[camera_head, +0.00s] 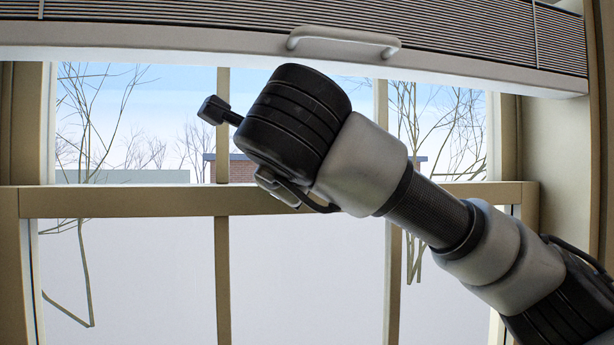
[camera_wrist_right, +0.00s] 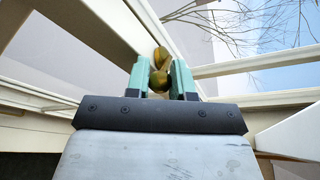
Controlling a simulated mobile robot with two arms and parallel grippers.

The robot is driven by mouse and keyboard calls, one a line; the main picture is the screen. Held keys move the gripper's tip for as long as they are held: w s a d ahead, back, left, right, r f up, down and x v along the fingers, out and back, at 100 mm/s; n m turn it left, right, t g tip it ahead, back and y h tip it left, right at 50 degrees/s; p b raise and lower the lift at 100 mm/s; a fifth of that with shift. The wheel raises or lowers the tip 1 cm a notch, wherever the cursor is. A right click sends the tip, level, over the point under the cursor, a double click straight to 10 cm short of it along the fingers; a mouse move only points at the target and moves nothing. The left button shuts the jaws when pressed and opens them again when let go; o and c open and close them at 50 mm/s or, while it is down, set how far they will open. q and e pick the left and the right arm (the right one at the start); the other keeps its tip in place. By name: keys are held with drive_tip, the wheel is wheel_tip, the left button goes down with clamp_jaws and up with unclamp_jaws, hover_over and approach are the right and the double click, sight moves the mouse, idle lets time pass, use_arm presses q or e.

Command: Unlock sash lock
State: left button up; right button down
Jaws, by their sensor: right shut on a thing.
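The sash lock (camera_wrist_right: 161,55) shows in the right wrist view as small rounded brass-coloured parts on the window's frame. My right gripper (camera_wrist_right: 160,68) has its two teal fingers on either side of a rounded brass piece of the lock and is shut on it. The fingers partly cover the lock, so I cannot tell how far its lever is turned. In the head view my right arm reaches in from the right to the window's meeting rail (camera_head: 120,202). My wrist hides the lock and my fingertips there. My left gripper is in neither view.
A raised blind (camera_head: 200,15) spans the top of the window, with a white handle (camera_head: 343,40) on its bottom rail just above my wrist. Vertical bars (camera_head: 222,270) divide the panes. The window area left of my arm is clear.

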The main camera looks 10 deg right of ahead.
idle(0.5)
drive_tip(key=c, duration=1)
unclamp_jaws()
drive_tip(key=b+v, duration=0.2)
drive_tip(key=v, duration=0.8)
drive_tip(key=shift+s+a+r+b, duration=0.1)
drive_tip(key=shift+s+a+b, duration=0.05)
drive_tip(key=shift+s+b, duration=0.25)
drive_tip(key=shift+o, duration=0.2)
drive_tip(key=shift+w, duration=0.1)
